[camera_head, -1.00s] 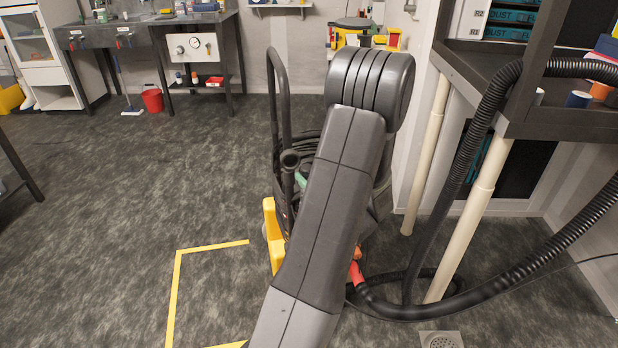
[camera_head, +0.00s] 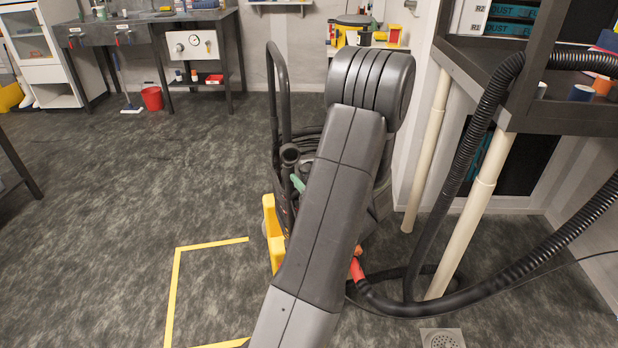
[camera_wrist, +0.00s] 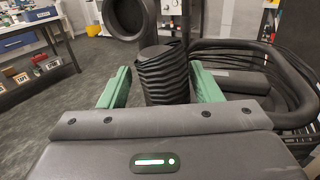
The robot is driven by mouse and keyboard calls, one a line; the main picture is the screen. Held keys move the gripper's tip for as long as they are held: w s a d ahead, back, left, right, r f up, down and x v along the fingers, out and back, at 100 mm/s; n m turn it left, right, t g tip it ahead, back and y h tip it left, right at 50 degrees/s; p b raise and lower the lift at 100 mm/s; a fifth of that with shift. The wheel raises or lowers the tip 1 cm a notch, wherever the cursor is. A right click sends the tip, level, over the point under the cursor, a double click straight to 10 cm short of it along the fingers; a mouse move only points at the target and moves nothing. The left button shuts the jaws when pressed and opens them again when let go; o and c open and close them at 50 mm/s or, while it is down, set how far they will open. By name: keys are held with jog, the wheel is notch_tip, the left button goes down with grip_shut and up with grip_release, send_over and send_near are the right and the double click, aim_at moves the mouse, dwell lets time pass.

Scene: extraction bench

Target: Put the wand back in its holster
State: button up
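What looks like the wand's black ribbed grip (camera_wrist: 164,78) stands between my two green fingers in the camera_wrist view. A round open black tube mouth (camera_wrist: 129,14) shows just beyond the grip. That mouth also shows in the camera_head view (camera_head: 290,155), left of my arm, with a green fingertip just below it. A dark vacuum with yellow base parts (camera_head: 272,230) stands behind my arm. The wand's lower part and the holster are hidden or cannot be told apart.
A black push handle loop (camera_head: 272,90) rises from the vacuum. A ribbed hose (camera_head: 480,135) hangs from the shelf (camera_head: 560,122) at right, beside pale pipes (camera_head: 480,190). Yellow floor tape (camera_head: 175,290) marks the left floor, which is clear. A red bucket (camera_head: 152,98) stands far off.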

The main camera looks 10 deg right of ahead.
jog(key=v, duration=1.3)
jog(key=shift+s, duration=0.4)
jog(key=shift+d+r, duration=0.1)
jog(key=x, duration=1.3)
jog(key=shift+w, duration=0.45)
jog(key=shift+r, duration=0.1)
jog(key=shift+s+a, duration=0.1)
jog(key=shift+a, duration=0.15)
